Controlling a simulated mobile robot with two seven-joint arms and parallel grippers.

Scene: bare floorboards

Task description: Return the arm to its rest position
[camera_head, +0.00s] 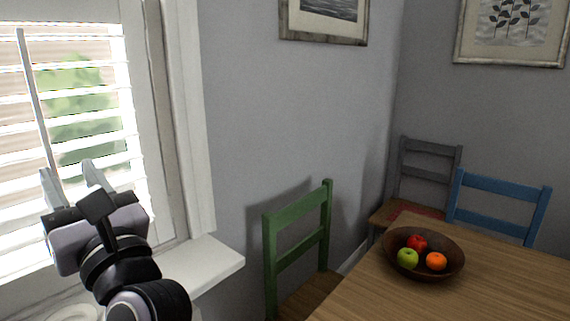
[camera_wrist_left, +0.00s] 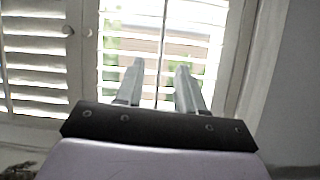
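My left gripper (camera_head: 72,178) is raised in front of the bright window at the left of the head view. Its two fingers stand apart with nothing between them. In the left wrist view the gripper (camera_wrist_left: 156,82) also shows open and empty, its fingers pointing at the window shutters (camera_wrist_left: 35,60). A thin upright rod (camera_head: 38,105) of the blinds appears close to the fingers in the head view; I cannot tell whether they touch it. My right gripper is in neither view.
A white window sill (camera_head: 205,268) juts out beside my left arm. A green chair (camera_head: 298,238) stands by the wall. A wooden table (camera_head: 500,290) holds a bowl (camera_head: 440,270) of fruit, with a blue chair (camera_head: 500,200) and a grey chair (camera_head: 430,165) behind.

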